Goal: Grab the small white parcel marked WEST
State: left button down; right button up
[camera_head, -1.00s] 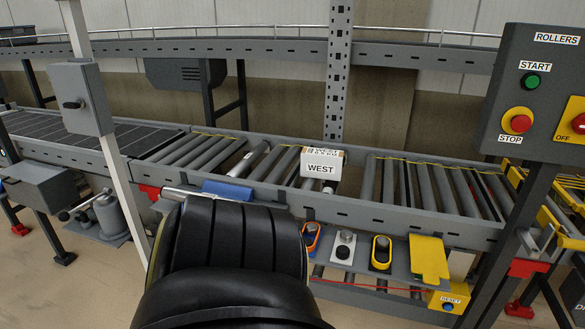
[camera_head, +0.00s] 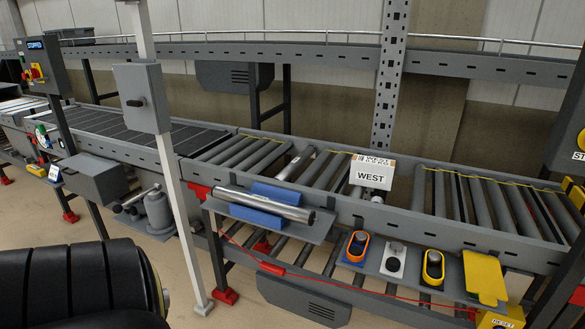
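The small white parcel marked WEST (camera_head: 371,174) sits on the roller conveyor, right of the picture's middle. Its label faces me and it looks slightly tilted. It stands near the conveyor's front rail, beside a gap in the rollers. Neither of my grippers shows. A black padded part of my own arm fills the lower left corner, well apart from the parcel.
The roller conveyor (camera_head: 468,228) runs across the view. A pale post (camera_head: 172,190) stands in front, left of the parcel.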

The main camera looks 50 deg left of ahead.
aim_at(370, 172)
jog(key=u, duration=1.35)
jog(key=i, duration=0.2)
